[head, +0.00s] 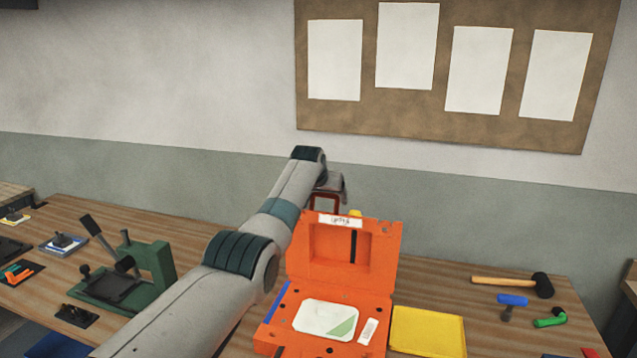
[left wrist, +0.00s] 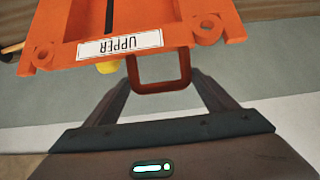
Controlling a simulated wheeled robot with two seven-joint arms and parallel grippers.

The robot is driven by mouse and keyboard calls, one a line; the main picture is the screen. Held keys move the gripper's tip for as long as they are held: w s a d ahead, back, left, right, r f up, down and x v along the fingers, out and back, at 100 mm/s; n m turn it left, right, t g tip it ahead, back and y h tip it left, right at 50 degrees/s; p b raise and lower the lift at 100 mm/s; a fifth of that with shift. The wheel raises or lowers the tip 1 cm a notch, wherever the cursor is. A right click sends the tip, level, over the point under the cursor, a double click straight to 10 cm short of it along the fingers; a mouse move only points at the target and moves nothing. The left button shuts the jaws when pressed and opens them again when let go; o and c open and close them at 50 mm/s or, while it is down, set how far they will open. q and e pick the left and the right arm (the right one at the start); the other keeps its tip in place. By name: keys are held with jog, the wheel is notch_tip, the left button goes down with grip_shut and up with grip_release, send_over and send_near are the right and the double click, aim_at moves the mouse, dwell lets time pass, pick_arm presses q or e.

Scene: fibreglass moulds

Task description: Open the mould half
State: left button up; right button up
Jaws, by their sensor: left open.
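The orange mould stands open on the bench. Its upper half (head: 345,255) is raised, about upright behind the lower half (head: 380,335), which lies flat. A label reading "UPPER" shows in the left wrist view (left wrist: 120,44). A dark red loop handle (left wrist: 160,88) sticks out from the upper half's edge. My left gripper (head: 328,186) is open at the handle, behind the raised half. In the left wrist view its fingers (left wrist: 160,80) stand on both sides of the handle; I cannot tell whether they touch it. My right gripper is not in view.
A yellow tray (head: 428,332) lies right of the mould. A mallet (head: 515,284), a blue-headed tool (head: 512,300) and a green-handled tool (head: 550,318) lie further right. A green press (head: 130,275) stands at the left. Bench between tray and tools is clear.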

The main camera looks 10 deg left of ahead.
pick_arm(q)
jog(key=shift+b+v, duration=0.7)
jog(key=shift+v, duration=0.45)
jog(key=b+v, duration=0.6)
jog(key=v, duration=0.8)
jog(key=shift+s+d+r, duration=0.15)
jog(key=shift+s+r, duration=0.1)
jog(key=shift+r, duration=0.05)
jog(key=shift+f, duration=0.1)
